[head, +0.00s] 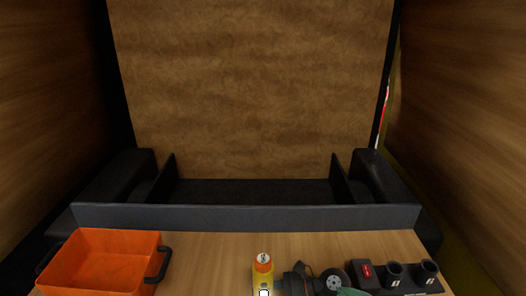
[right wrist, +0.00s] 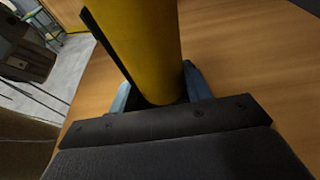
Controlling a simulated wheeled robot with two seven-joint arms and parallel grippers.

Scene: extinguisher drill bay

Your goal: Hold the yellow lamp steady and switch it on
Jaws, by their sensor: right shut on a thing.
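The yellow lamp (head: 262,278) stands at the front edge of the head view, with an orange band and a pale top carrying a small dark mark. A small white patch shows low on its front; I cannot tell what it is. My right gripper (head: 279,286) reaches the lamp from the right. In the right wrist view the lamp's yellow body (right wrist: 145,45) sits between the blue-grey fingertips of my right gripper (right wrist: 160,90), which is shut on it. The lamp's lower end is hidden. My left gripper is not in view.
An orange bin (head: 75,286) with dark handles stands at the left of the wooden table (head: 205,262). A black holder (head: 412,287) with two round cups and a red part (head: 366,271) is at the right. A dark ledge (head: 245,217) runs along the back. Table between bin and lamp is clear.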

